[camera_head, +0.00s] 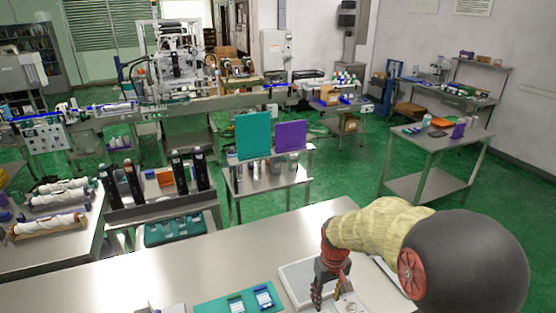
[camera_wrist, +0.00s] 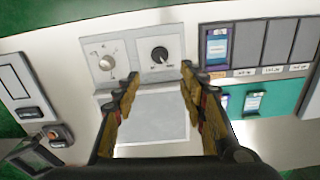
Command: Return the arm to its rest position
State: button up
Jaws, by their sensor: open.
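My gripper (camera_head: 324,294) is at the end of my arm, low over the near steel table (camera_head: 130,277) in the head view. In the wrist view, my gripper (camera_wrist: 158,82) has its two fingers spread apart with nothing between them. A grey-white panel with two knobs (camera_wrist: 136,55) lies beyond the fingertips in the wrist view. A pale flat plate (camera_wrist: 152,118) shows between the fingers. My arm comes in from the right in the head view, and its sleeve hides part of the table.
A teal mat (camera_head: 213,303) with small blue-labelled items lies left of my gripper. A cart with teal and purple panels (camera_head: 253,136) stands behind the table. Another steel table (camera_head: 440,145) is at the right. Green floor (camera_head: 350,180) is open between them.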

jog(key=s+r+m+t+b, duration=0.2)
jog(key=s+r+t+b, duration=0.3)
jog(key=s+r, duration=1.3)
jog(key=s+b, duration=0.1)
jog(key=s, duration=0.3)
jog(key=shift+m+t, duration=0.3)
jog(key=shift+m, duration=0.1)
